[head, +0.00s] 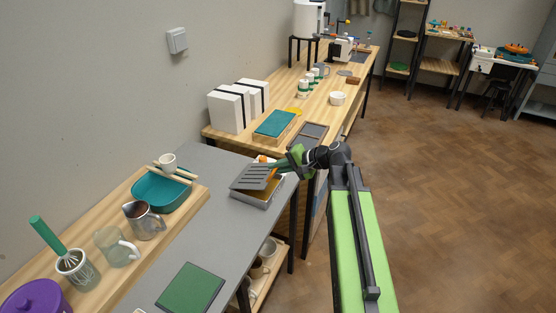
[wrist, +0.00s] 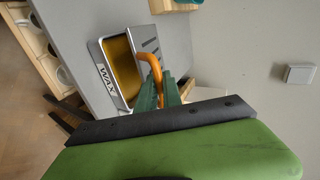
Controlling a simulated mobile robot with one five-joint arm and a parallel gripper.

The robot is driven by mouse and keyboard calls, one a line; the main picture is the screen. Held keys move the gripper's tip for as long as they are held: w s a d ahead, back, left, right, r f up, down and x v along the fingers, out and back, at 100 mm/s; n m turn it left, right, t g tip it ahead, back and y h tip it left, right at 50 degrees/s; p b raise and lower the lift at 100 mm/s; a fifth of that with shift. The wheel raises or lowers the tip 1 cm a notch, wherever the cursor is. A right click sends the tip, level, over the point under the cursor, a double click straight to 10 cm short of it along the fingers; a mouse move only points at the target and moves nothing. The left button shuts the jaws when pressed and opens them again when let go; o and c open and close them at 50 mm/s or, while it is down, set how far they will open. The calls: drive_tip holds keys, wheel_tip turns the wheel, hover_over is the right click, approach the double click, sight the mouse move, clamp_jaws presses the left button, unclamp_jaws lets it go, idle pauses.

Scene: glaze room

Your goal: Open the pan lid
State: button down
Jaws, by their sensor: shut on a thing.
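The wax pan (head: 258,201) is a grey box on the grey table, with a yellow inside. In the wrist view the pan (wrist: 108,88) bears the word WAX, and part of its inside is uncovered. The slotted grey lid (head: 250,178) is tilted up over the pan; in the wrist view it (wrist: 146,40) shows along the pan's right side. An orange handle (wrist: 151,64) bends from the lid. My gripper (head: 283,165) is shut on the handle; its green fingers (wrist: 166,92) hide part of it.
A wooden board with a teal basin (head: 162,194), metal pitcher (head: 143,220), glass mug (head: 116,247) and whisk cup (head: 77,270) stands left. A green mat (head: 190,288) lies in front. A teal-topped block (head: 274,124) and white boxes (head: 229,109) stand behind. Grey table between is clear.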

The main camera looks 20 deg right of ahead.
drive_tip(key=w+a+r+g+h+p, duration=0.5)
drive_tip(key=r+p, duration=0.3)
drive_tip(key=p, duration=0.7)
drive_tip(key=w+a+g+h+p, duration=0.2)
drive_tip(key=w+a+h, duration=0.2)
drive_tip(key=w+a, duration=0.4)
drive_tip(key=shift+w+a+r+g, duration=0.2)
drive_tip(key=shift+w+a+g, duration=0.1)
drive_tip(key=shift+a, duration=1.35)
drive_tip(key=c, duration=1.8)
unclamp_jaws()
drive_tip(key=shift+r, duration=0.1)
